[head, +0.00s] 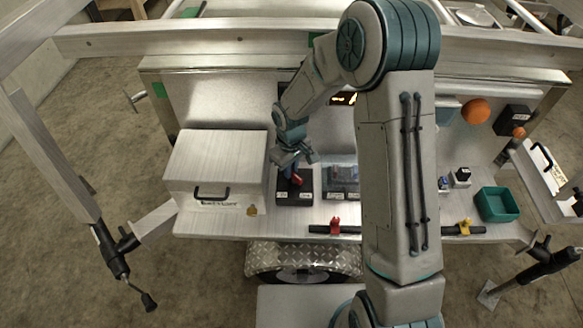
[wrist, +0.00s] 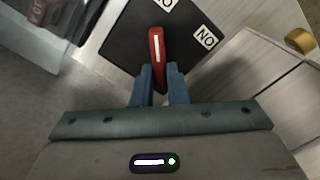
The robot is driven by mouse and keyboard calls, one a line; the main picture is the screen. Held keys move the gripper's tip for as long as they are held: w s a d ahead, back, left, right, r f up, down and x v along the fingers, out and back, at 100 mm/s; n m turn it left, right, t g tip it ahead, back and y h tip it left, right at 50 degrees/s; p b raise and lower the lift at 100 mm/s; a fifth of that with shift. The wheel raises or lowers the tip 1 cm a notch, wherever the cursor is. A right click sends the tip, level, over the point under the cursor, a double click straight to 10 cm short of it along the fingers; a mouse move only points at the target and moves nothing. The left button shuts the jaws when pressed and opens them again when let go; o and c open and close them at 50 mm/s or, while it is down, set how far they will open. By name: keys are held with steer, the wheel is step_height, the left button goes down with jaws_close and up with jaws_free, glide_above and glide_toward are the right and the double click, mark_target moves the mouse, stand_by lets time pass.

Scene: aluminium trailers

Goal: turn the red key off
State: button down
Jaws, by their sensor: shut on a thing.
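The red key (wrist: 156,48) is a flat red handle with a pale stripe, set on a dark panel (wrist: 127,38) with white labels, one of which reads "NO". My gripper (wrist: 159,75) is shut on the near end of the red key, with a blue finger on each side. In the head view my gripper (head: 292,163) reaches down over the black box (head: 294,198) that carries the key. A bit of the red key (head: 298,180) shows below the fingers there. The key's base is partly hidden in the head view.
A metal case (head: 217,168) with a black handle stands just left of the black box. A clear-covered unit (head: 342,180) sits close on its right. A red clamp (head: 335,226) is on the front rail. A green bin (head: 497,204) stands at the far right.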

stand_by(0.3)
steer(key=c, duration=1.4)
jaws_free()
steer(key=shift+c, duration=0.2)
step_height(320, 180, up, 14)
steer(key=s+d+r+m+t, duration=0.1)
steer(key=s+d+r+m, duration=0.3)
steer(key=s+d, duration=0.3)
steer(key=s+d+r+m+t, duration=0.1)
steer(key=s+d+r+m, duration=0.3)
steer(key=s+d, duration=0.4)
steer(key=s+r, duration=0.1)
steer(key=s, duration=0.4)
steer(key=shift+s+m+t, duration=0.15)
steer(key=shift+m+t, duration=0.15)
steer(key=shift+t, duration=0.1)
